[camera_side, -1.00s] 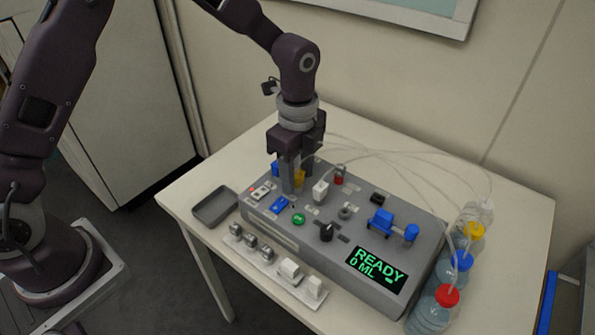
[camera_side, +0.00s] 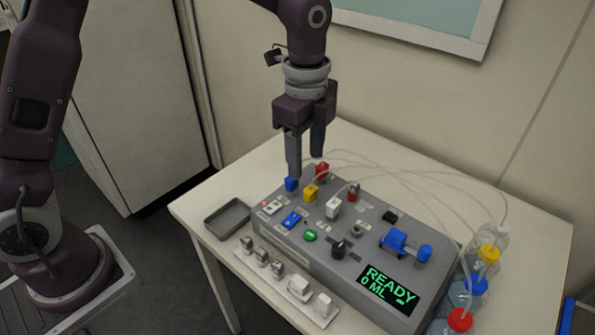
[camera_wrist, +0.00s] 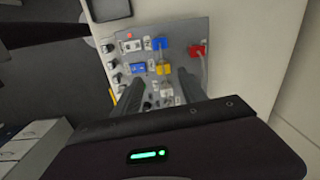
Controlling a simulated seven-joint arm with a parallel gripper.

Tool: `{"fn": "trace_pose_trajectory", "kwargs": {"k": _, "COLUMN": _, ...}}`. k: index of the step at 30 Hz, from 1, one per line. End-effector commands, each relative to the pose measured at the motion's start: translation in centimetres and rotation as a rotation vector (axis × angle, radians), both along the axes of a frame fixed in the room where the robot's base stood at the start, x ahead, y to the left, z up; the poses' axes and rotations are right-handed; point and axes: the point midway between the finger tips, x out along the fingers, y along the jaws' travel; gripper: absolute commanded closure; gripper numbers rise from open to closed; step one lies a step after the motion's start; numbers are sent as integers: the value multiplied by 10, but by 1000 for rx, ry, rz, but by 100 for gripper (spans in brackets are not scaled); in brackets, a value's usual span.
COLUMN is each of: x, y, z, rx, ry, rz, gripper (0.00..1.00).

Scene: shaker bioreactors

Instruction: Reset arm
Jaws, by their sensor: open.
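My gripper (camera_side: 306,165) is open and empty. It hangs pointing down above the back left part of the grey control box (camera_side: 272,238), apart from it. In the wrist view its two fingers (camera_wrist: 160,88) spread over the box, with a yellow connector (camera_wrist: 163,69) between and beyond them. In the side view the yellow connector (camera_side: 311,193), a blue connector (camera_side: 291,184) and a red connector (camera_side: 321,170) sit on the box below my fingers. A white connector (camera_side: 333,208) stands beside them. The box display (camera_side: 388,288) reads READY 0 ML.
A grey tray (camera_side: 228,218) lies left of the box. A strip of metal and white fittings (camera_side: 285,278) runs along the front. Bottles with a yellow cap (camera_side: 488,253), blue cap (camera_side: 475,286) and red cap (camera_side: 460,320) stand at right, with thin tubes looping across. Free room is above the box.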

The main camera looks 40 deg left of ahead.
Motion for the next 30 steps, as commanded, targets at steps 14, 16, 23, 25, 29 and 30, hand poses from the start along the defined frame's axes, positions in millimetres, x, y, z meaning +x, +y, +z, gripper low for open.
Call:
{"fn": "trace_pose_trajectory", "kwargs": {"k": 14, "x": -216, "y": 92, "z": 113, "rx": -299, "ry": -353, "rz": 1275, "gripper": 50}}
{"fn": "trace_pose_trajectory", "kwargs": {"k": 16, "x": -232, "y": 95, "z": 107, "rx": -345, "ry": -368, "rz": 1376, "gripper": 50}}
{"fn": "trace_pose_trajectory", "kwargs": {"k": 23, "x": -244, "y": 96, "z": 100, "rx": -384, "ry": -376, "rz": 1460, "gripper": 50}}
{"fn": "trace_pose_trajectory", "kwargs": {"k": 25, "x": -243, "y": 96, "z": 101, "rx": -384, "ry": -376, "rz": 1459, "gripper": 50}}
{"fn": "trace_pose_trajectory", "kwargs": {"k": 29, "x": -243, "y": 96, "z": 101, "rx": -383, "ry": -377, "rz": 1457, "gripper": 50}}
{"fn": "trace_pose_trajectory", "kwargs": {"k": 30, "x": -243, "y": 96, "z": 101, "rx": -383, "ry": -377, "rz": 1457, "gripper": 50}}
